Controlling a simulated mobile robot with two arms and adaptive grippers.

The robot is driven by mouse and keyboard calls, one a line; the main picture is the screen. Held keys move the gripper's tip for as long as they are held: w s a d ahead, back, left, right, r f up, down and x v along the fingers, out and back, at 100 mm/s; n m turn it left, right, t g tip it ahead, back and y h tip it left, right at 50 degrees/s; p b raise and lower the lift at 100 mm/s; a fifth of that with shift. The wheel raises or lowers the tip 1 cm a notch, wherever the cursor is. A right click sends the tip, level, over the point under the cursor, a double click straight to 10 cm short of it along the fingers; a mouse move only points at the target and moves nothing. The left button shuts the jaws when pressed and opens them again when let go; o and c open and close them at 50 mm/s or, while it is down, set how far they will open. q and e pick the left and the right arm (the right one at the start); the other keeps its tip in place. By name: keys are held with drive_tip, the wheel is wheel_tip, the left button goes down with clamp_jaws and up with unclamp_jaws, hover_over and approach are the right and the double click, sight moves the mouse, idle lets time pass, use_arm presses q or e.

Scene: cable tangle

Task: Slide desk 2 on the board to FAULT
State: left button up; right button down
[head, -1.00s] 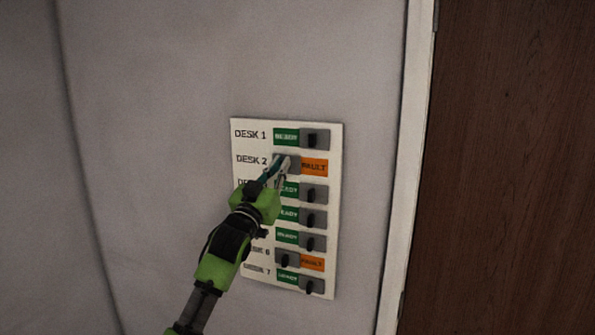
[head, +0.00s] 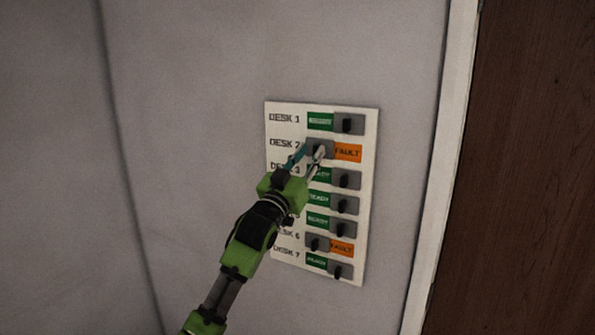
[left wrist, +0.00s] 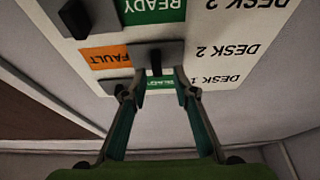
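The white status board (head: 288,108) hangs on the wall, with rows labelled by desk. In the desk 2 row, the grey slider (head: 318,145) sits at the left and the orange FAULT label (head: 347,153) shows at its right. My left gripper (head: 306,155) is in front of the board at this row, fingers apart. In the left wrist view, which is upside down, the desk 2 slider (left wrist: 165,52) and FAULT label (left wrist: 103,56) lie just beyond the spread fingertips (left wrist: 157,94). My right gripper is not in view.
The desk 1 slider (head: 349,124) above sits right, showing green READY. The desk 3 slider (head: 344,179) below also sits right. The desk 6 slider (head: 317,243) sits left, showing FAULT. A pale frame (head: 447,150) and brown door (head: 525,160) stand to the right.

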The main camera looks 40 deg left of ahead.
use_arm(q)
drive_tip(key=v, duration=1)
drive_tip(key=shift+s, duration=0.25)
drive_tip(key=shift+a, duration=0.1)
